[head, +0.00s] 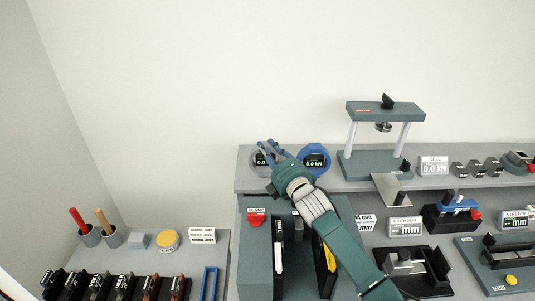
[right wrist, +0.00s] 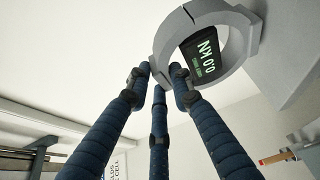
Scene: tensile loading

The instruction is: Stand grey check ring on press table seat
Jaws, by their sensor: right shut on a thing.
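The grey check ring (right wrist: 248,32) has a dark display reading 0.0 kN. In the right wrist view my right gripper (right wrist: 160,75) has its blue fingers shut on the ring's rim. In the head view the grey ring (head: 254,161) shows at the bench's left end, partly hidden by my right gripper (head: 268,148). I cannot tell whether it touches the bench top. The press (head: 385,111) stands to the right, with a teal crosshead, two light columns and a base table (head: 362,165). The seat is too small to make out. My left gripper is not in view.
A blue ring (head: 314,148) with a display stands just right of my right gripper. A CELL 0.0 kN readout (head: 433,166) and several dark blocks stand right of the press. A lower bench (head: 218,252) at left holds cups and tools. My right arm crosses the teal machine in front.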

